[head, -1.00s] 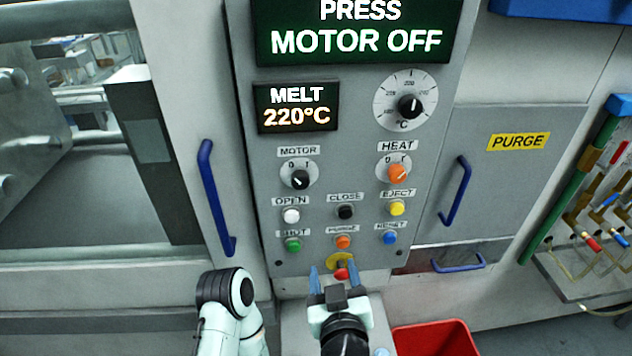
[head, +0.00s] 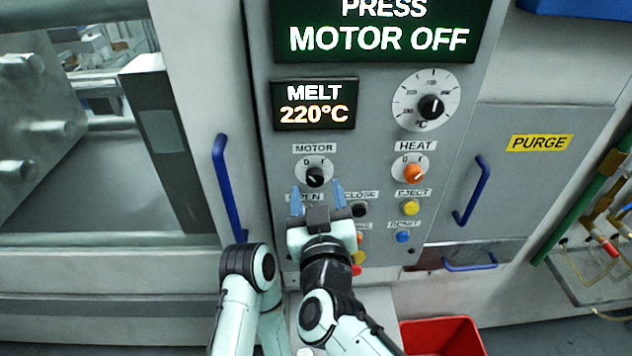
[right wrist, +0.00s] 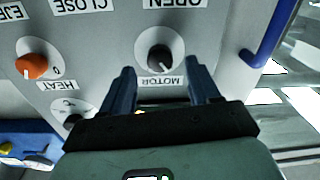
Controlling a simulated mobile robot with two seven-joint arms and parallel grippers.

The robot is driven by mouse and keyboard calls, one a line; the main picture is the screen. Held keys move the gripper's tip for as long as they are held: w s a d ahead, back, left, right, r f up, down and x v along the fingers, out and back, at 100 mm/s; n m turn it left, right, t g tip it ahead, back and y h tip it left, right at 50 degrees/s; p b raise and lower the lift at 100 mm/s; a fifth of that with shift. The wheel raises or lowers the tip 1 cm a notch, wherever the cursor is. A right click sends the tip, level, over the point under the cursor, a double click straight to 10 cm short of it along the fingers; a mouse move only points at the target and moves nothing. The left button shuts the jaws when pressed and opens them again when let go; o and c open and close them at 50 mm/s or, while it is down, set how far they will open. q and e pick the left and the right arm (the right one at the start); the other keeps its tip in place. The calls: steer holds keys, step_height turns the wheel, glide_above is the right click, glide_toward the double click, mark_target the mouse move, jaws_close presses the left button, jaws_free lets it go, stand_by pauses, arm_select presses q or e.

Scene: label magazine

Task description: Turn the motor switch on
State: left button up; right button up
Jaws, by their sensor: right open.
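The motor switch (head: 315,176) is a black knob on a round white dial below the MOTOR label on the grey panel. In the right wrist view, which shows the panel upside down, the knob (right wrist: 160,58) sits just beyond and between the fingertips. I cannot tell surely which mark its pointer faces. My right gripper (head: 317,188) is open and empty, with blue fingers pointing at the panel, one to each side below the knob in the head view. It seems not to touch the knob. My left gripper is not in view.
The orange heat knob (head: 413,173) is to the right. Several push buttons lie below, partly hidden by my right gripper. The display (head: 378,34) reads PRESS MOTOR OFF. A blue door handle (head: 228,190) stands left of the panel. A red bin (head: 441,337) is at the bottom right.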

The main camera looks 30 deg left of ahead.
mark_target(316, 181)
steer(key=shift+x, duration=1.55)
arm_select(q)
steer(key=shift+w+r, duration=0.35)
arm_select(e)
steer(key=shift+c, duration=0.2)
steer(key=c, duration=1)
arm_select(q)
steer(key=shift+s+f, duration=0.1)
